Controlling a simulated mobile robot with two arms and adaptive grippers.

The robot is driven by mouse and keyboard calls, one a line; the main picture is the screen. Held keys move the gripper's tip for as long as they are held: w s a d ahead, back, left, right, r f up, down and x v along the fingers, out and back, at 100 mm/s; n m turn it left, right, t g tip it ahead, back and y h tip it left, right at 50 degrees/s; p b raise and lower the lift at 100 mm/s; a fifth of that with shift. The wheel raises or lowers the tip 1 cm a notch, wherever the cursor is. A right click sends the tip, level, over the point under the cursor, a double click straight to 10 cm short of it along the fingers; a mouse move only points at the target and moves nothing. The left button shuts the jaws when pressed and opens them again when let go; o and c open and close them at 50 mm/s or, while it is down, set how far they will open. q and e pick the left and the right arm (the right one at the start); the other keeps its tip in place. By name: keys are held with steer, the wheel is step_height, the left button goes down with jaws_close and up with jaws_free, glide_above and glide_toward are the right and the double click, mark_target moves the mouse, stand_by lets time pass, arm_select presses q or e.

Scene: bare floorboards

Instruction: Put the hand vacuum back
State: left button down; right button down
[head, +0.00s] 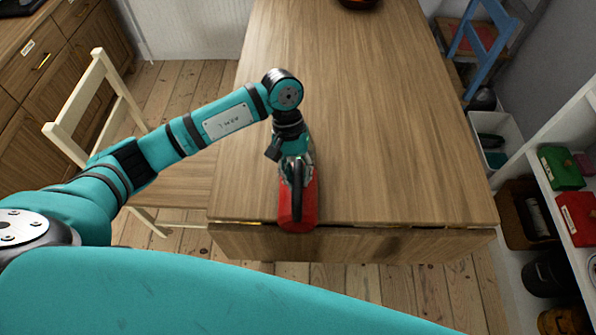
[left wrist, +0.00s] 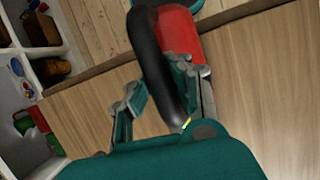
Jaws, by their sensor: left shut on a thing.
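The hand vacuum (head: 308,205) is red with a black loop handle. It is at the near edge of the wooden table (head: 375,130), its red end reaching the edge. My left gripper (head: 294,160) comes down from above and is shut on the vacuum at its black handle. The vacuum also shows in the left wrist view (left wrist: 178,32), with the black handle between the fingers (left wrist: 160,95). I cannot tell whether the vacuum touches the tabletop. My right gripper is in neither view.
A white shelf unit (head: 515,195) stands right of the table, holding a green case (head: 560,168), a red case (head: 578,215) and a brown basket (head: 522,212). A white bin (head: 497,135) is beside it. A cream chair (head: 95,100) stands left. Most of the tabletop is clear.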

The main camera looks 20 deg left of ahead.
arm_select(q)
steer(key=shift+f+b, duration=0.1)
steer(key=shift+b, duration=0.2)
steer(key=c, duration=1.2)
jaws_free()
steer(key=shift+c, duration=0.2)
steer(key=shift+r+p, duration=0.25)
steer(key=shift+p, duration=0.1)
steer(key=b+v, duration=0.4)
steer(key=v, duration=0.7)
steer(key=shift+r, duration=0.35)
steer(key=shift+w+a, duration=0.1)
steer(key=shift+a, duration=0.05)
